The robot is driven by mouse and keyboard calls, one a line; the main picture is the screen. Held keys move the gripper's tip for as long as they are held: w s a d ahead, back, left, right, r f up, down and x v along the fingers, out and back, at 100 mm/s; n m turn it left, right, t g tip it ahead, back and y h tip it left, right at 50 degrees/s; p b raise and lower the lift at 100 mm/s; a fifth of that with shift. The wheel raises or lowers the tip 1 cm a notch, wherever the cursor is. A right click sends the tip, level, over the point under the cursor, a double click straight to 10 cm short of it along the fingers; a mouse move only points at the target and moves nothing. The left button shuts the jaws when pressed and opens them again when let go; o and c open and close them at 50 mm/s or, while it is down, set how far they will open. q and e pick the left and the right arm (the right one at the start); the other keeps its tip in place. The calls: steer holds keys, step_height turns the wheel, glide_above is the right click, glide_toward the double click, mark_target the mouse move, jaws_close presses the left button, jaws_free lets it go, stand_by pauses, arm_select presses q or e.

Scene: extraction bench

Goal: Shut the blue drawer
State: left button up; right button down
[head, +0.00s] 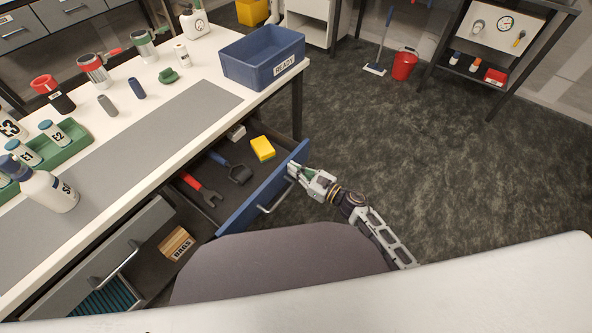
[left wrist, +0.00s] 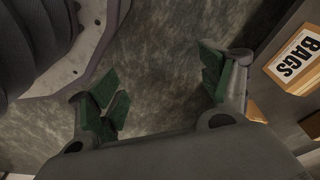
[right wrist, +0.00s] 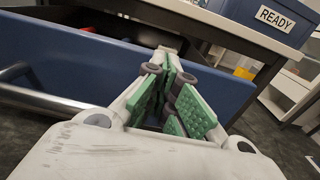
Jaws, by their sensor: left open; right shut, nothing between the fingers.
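The white bench top (head: 215,50) holds bottles, mugs and a blue READY bin (head: 262,60). The floor right of the drawer is clear.

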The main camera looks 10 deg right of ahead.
steer(key=shift+w+a, duration=0.15)
steer(key=b+x, duration=0.3)
steer(key=x, duration=0.6)
steer(key=shift+w+f+b, duration=0.1)
steer(key=shift+b, duration=0.25)
steer(key=b, duration=0.6)
glide_above(247, 152)
steer(key=v, duration=0.2)
steer(key=shift+w+a, duration=0.1)
steer(key=shift+a, duration=0.05)
steer(key=shift+b+x, duration=0.35)
steer(key=shift+x, duration=0.45)
arm_select(q)
steer(key=w+d+r, duration=0.1)
steer(key=d+r, duration=0.1)
steer(key=r, duration=0.7)
steer(key=w+d+r+t+h, duration=0.1)
steer(key=d+r, duration=0.1)
steer(key=r, duration=0.7)
steer(key=shift+d+r, duration=0.3)
steer(key=shift+r, duration=0.1)
arm_select(e)
steer(key=shift+w+r, duration=0.1)
steer(key=shift+r, duration=0.15)
arm_select(q)
steer(key=shift+t+h, duration=0.3)
